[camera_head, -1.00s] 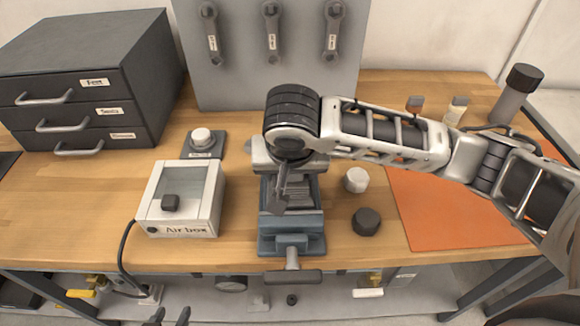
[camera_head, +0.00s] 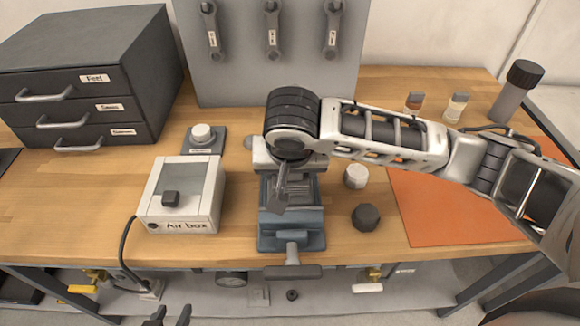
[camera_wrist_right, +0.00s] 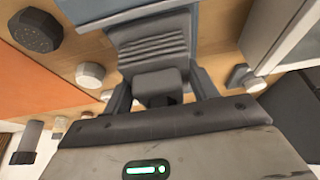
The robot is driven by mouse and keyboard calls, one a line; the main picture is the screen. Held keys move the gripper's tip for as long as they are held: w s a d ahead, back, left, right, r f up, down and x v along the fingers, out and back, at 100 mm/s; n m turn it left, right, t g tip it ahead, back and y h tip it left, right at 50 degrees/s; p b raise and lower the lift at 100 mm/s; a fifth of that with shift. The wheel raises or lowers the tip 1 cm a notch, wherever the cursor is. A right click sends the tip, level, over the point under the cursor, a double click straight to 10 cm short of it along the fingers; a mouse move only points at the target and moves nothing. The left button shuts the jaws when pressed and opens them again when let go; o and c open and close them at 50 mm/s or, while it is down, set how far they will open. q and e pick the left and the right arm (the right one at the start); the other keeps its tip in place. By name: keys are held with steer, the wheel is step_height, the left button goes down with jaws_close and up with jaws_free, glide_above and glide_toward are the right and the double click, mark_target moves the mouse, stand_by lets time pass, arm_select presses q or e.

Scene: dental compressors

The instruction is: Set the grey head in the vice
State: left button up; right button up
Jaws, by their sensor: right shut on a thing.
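The blue-grey vice (camera_head: 291,241) stands near the front edge of the bench, with its handle toward me. My right gripper (camera_wrist_right: 160,92) is over the vice and shut on a grey block, which I take as the grey head (camera_wrist_right: 158,82). In the right wrist view, the block sits between the two fingers, in front of the vice's ribbed part (camera_wrist_right: 152,47). My own arm hides the block and the rear jaw in the head view, so I cannot tell whether the block touches the vice. My left gripper (camera_head: 170,317) is at the bottom edge, its fingertips apart and empty.
A dark hexagonal cap (camera_head: 366,217) and a white one (camera_head: 356,176) stand right of the vice. The Air box (camera_head: 184,225) is to its left, with a knob (camera_head: 201,134) behind. An orange mat (camera_head: 440,205) lies right. Drawers (camera_head: 75,85) stand back left.

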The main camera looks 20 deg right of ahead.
steer(key=shift+p, duration=0.4)
stand_by(0.4)
steer(key=o, duration=1.5)
steer(key=shift+c, duration=0.2)
steer(key=o, duration=0.4)
steer(key=shift+f, duration=0.1)
steer(key=shift+r+p, duration=0.7)
steer(key=shift+r, duration=2.85)
